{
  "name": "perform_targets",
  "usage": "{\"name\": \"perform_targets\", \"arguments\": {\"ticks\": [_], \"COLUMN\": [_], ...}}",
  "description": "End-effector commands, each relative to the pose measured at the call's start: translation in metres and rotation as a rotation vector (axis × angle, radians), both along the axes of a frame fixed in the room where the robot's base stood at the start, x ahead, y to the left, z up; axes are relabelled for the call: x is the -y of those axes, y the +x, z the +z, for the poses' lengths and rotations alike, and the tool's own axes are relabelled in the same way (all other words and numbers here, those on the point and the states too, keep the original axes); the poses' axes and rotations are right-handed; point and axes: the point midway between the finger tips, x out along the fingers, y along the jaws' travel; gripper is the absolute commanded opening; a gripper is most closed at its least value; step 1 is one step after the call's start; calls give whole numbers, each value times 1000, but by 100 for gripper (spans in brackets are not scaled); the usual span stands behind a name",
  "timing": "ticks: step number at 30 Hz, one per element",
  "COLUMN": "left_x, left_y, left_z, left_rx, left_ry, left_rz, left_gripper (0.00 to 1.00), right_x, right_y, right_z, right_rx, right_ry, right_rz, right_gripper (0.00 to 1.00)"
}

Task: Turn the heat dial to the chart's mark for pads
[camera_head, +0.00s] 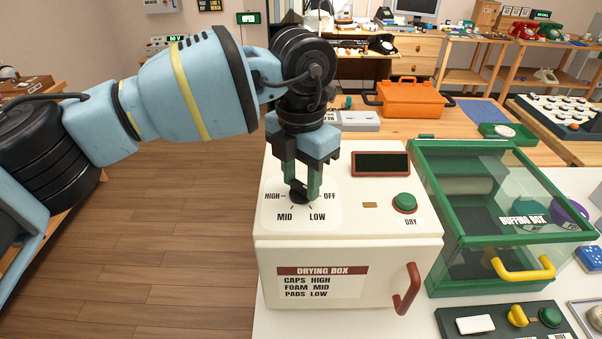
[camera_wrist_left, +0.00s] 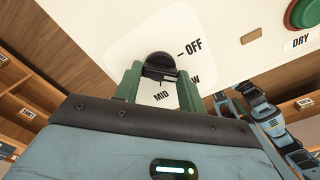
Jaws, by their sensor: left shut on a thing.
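The heat dial (camera_head: 298,195) is a small black knob on top of the white drying box (camera_head: 350,250), ringed by the marks HIGH, MID, LOW and OFF. My left gripper (camera_head: 304,186) points down with its green fingers on either side of the dial, shut on it. The dial also shows between the fingers in the left wrist view (camera_wrist_left: 160,68). Its pointing direction is hard to tell. The chart (camera_head: 321,283) on the box front reads CAPS HIGH, FOAM MID, PADS LOW. Blue and black parts at the right of the wrist view seem to be my right arm; its jaws are unclear.
A green DRY button (camera_head: 404,202) and a dark display (camera_head: 382,164) are on the box top. A red handle (camera_head: 407,288) is on its front. A green-framed buffing box (camera_head: 430,240) stands close at right. An orange case (camera_head: 410,98) sits behind.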

Motion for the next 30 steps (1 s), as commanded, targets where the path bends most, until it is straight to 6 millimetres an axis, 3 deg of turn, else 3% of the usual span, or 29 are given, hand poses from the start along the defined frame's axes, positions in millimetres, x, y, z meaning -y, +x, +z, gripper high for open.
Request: {"name": "perform_targets", "arguments": {"ticks": [12, 30], "left_x": [0, 0], "left_y": [0, 0], "left_z": [0, 0], "left_rx": [0, -1], "left_ry": [0, -1], "left_rz": [-227, -272], "left_gripper": [17, 17], "right_x": [0, 0], "right_y": [5, 8], "right_z": [5, 8], "right_rx": [12, 20], "right_ry": [-1, 1], "right_rz": [0, -1], "right_gripper": [0, 0]}}
